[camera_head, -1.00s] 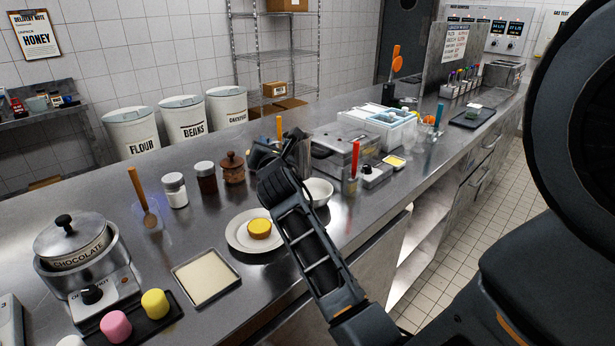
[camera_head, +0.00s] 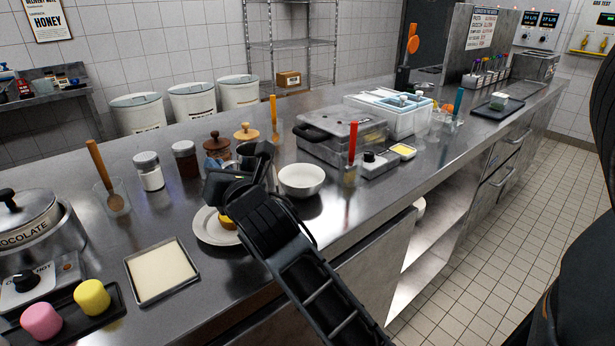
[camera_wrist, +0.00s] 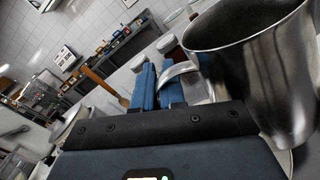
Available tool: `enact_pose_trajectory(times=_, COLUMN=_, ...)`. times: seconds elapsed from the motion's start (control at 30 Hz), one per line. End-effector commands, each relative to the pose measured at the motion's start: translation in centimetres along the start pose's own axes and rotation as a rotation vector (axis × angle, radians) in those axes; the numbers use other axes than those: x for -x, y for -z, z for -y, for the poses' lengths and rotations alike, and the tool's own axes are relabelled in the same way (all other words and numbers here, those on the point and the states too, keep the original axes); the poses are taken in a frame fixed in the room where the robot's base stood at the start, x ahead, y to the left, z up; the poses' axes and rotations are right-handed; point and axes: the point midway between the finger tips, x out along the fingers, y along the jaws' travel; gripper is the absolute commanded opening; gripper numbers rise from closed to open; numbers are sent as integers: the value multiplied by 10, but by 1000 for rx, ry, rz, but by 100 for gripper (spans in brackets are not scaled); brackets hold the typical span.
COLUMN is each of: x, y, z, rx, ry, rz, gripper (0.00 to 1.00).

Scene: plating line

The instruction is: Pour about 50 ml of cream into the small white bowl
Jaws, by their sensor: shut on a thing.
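The small white bowl (camera_head: 302,182) stands on the steel counter in the head view, empty as far as I can see. My gripper (camera_head: 238,178) is just left of it, apart from it. In the wrist view, the blue fingers of my gripper (camera_wrist: 170,88) are shut on the handle of a metal jug (camera_wrist: 265,75). The jug's wide rim and grey body fill the right side of that view. In the head view it is mostly hidden behind my gripper. I cannot see any cream in it, and no stream shows.
A white plate (camera_head: 207,233) with a yellow-topped cake (camera_head: 227,222) lies partly under my arm. Jars (camera_head: 149,171) stand behind on the left. Counter in front of the bowl is clear.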

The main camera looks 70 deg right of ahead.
Motion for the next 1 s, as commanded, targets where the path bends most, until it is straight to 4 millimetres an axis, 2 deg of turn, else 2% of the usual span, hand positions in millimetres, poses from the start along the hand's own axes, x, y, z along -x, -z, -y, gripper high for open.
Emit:
enact_pose_trajectory(times=0.53, x=0, y=-7, z=0, rx=-48, ry=-4, rz=1, gripper=0)
enact_pose_trajectory(times=0.8, x=0, y=-26, z=4, rx=-185, ry=-1, rz=-5, gripper=0)
enact_pose_trajectory(times=1.0, x=-1, y=-28, z=18, rx=-317, ry=2, rz=-12, gripper=0)
